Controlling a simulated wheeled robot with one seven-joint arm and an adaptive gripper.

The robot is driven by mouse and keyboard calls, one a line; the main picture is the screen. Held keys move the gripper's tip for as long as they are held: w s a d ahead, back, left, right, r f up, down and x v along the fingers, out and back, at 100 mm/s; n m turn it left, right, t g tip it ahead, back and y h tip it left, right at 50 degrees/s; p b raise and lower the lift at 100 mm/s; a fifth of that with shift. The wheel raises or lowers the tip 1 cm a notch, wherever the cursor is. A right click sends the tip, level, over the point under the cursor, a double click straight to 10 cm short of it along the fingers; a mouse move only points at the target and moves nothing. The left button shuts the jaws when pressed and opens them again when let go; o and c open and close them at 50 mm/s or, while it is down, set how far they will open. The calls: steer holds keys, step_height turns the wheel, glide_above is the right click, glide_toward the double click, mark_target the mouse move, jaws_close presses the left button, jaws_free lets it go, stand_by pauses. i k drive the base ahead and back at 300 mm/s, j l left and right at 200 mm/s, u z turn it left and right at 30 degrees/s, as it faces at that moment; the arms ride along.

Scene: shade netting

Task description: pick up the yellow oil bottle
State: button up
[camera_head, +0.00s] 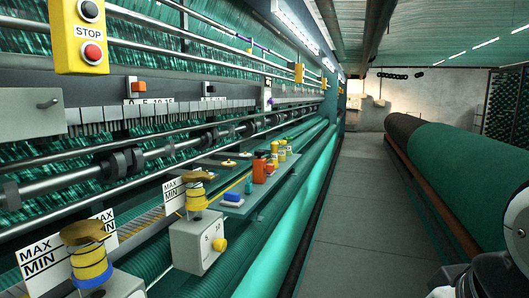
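Several small yellow things stand close together on the narrow grey shelf (258,200) along the machine, in the middle of the head view. One upright yellow thing (282,155) may be the yellow oil bottle, but it is too small to tell for certain. An orange-red container (259,171) stands just in front of this group and hides part of it. My gripper is not in view. Only black and white parts of my arm show at the lower right, well apart from the shelf.
Yellow-topped units with MAX/MIN plates (38,258) stick out at the lower left. A blue-and-white item (232,198) lies at the shelf's near end. A grey walkway (350,215) is clear; a large green netting roll (470,165) lies along its right.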

mark_target(274, 144)
steer(key=i+l, duration=0.25)
steer(key=i, duration=0.2)
steer(key=i+l, duration=0.3)
steer(key=i, duration=0.2)
steer(key=i+l, duration=0.25)
steer(key=i, duration=0.2)
steer(key=i+l, duration=0.3)
steer(key=i, duration=0.2)
steer(key=i+l, duration=0.25)
steer(key=i, duration=0.2)
steer(key=i+l, duration=0.3)
steer(key=i, duration=0.2)
